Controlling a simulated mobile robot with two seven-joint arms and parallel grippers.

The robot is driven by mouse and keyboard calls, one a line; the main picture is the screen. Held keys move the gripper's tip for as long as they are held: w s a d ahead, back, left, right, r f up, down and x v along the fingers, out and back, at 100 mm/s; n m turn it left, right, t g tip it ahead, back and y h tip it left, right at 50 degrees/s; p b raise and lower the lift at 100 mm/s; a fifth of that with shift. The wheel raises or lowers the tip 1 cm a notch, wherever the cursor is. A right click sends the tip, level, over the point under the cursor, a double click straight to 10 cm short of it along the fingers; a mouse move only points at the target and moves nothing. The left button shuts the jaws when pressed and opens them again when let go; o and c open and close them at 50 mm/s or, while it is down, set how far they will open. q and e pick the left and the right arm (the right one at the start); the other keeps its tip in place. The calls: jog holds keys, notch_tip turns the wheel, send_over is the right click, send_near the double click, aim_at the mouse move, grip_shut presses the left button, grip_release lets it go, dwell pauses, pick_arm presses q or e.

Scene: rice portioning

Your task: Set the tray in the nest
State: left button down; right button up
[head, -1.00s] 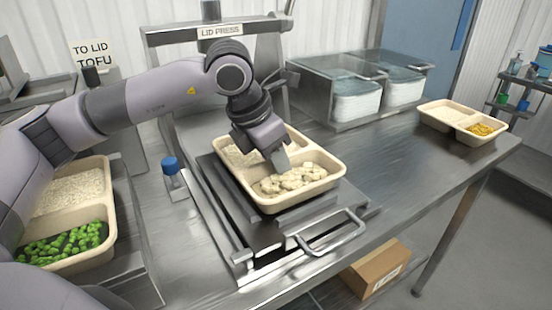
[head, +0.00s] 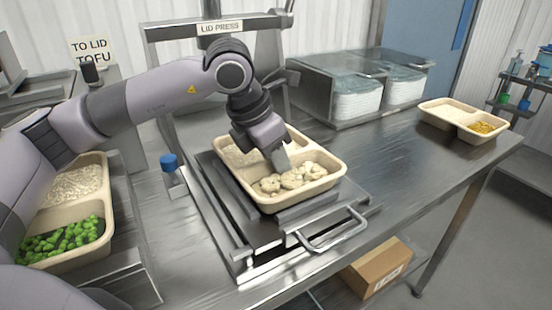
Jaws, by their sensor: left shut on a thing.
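A beige two-compartment tray (head: 268,207) is at the lid press, over the press's metal slide (head: 300,224). Rice lies in its far compartment and pale tofu-like chunks (head: 300,178) in its near one. My left gripper (head: 281,163) reaches down over the middle of the tray and is shut on it around the divider between the compartments; the fingertips are partly hidden. The tray looks about level. I cannot tell whether its underside is fully seated in the nest, which it hides. My right gripper is not in view.
The lid press frame (head: 220,28) stands behind the tray. A tray with rice and green vegetables (head: 62,262) is at the left. A clear-topped lid case (head: 340,100) and another filled tray (head: 463,120) are at the right. A blue-capped bottle (head: 171,170) stands left of the press.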

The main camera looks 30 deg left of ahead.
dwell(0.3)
pick_arm(q)
jog(key=shift+c, duration=1.8)
grip_release()
jog(key=shift+r+p, duration=2.6)
jog(key=shift+r, duration=1.45)
jog(key=shift+f, duration=0.1)
